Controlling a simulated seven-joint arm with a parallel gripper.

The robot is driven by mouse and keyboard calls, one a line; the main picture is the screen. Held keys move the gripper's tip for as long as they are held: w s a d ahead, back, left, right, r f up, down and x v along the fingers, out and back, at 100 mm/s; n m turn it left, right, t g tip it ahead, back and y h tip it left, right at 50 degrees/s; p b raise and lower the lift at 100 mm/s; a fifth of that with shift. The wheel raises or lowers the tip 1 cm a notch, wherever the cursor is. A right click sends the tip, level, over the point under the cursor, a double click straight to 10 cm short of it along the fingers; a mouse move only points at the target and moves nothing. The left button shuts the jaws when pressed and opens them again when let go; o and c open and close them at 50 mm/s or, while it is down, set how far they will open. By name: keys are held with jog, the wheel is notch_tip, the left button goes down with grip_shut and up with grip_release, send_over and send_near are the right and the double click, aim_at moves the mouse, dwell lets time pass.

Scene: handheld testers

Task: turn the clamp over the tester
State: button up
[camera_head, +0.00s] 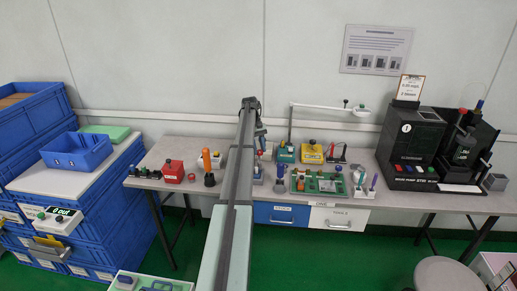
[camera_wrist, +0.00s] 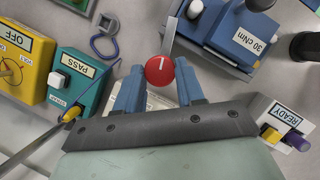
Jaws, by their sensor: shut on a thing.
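In the wrist view a round red knob (camera_wrist: 159,71) with a white mark sits between the two blue fingers of my gripper (camera_wrist: 159,66), which is shut on it. A thin grey metal strip (camera_wrist: 172,36) runs from the knob toward the blue tester (camera_wrist: 222,32) labelled 30 cNm. I cannot tell how the strip is turned relative to the tester's top. In the head view my arm covers part of the bench, and the gripper and knob cannot be made out clearly.
In the wrist view a teal PASS box (camera_wrist: 82,82) and a yellow OFF box (camera_wrist: 22,65) stand left, a white READY box (camera_wrist: 278,118) right. In the head view a black machine (camera_head: 412,150) stands right on the bench (camera_head: 410,198); blue crates (camera_head: 95,235) stand left.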

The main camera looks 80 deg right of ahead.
jog(key=o, duration=1)
jog(key=shift+o, duration=0.2)
jog(key=v, duration=0.7)
jog(key=shift+r, duration=0.2)
jog(key=shift+w+d, duration=0.1)
